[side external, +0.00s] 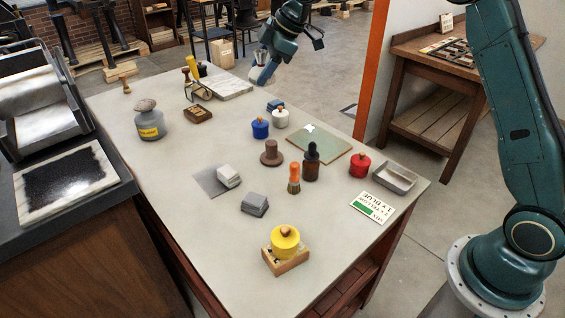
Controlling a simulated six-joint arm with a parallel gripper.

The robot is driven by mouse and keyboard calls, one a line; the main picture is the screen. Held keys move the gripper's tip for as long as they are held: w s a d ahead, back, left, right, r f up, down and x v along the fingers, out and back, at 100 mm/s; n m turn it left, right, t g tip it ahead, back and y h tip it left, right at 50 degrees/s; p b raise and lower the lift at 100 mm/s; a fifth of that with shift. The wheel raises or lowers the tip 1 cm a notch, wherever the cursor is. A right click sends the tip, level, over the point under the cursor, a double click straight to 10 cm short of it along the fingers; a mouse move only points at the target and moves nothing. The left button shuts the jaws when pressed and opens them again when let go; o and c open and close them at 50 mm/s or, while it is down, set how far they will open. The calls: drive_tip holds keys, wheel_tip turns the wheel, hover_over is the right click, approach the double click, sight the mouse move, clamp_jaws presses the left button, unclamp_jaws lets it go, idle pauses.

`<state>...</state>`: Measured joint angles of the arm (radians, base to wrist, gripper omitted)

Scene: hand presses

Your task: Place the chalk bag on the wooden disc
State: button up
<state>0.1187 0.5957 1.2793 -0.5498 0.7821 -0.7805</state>
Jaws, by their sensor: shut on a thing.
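Blue (260,128), white (280,118) and red (360,165) pots stand around a green board (320,141). A yellow pot (285,242) sits in front.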

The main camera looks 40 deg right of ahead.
drive_tip(key=shift+w+d+r, duration=0.1)
drive_tip(key=shift+d+r, duration=0.05)
drive_tip(key=shift+d, duration=0.5)
drive_tip(key=shift+d+r, duration=0.15)
drive_tip(key=shift+d, duration=0.5)
hover_over(272, 144)
wheel_tip(272, 144, down, 16)
drive_tip(key=shift+r, duration=0.1)
drive_tip(key=shift+f, duration=2.15)
drive_tip(key=shift+f, duration=0.15)
drive_tip(key=o, duration=1)
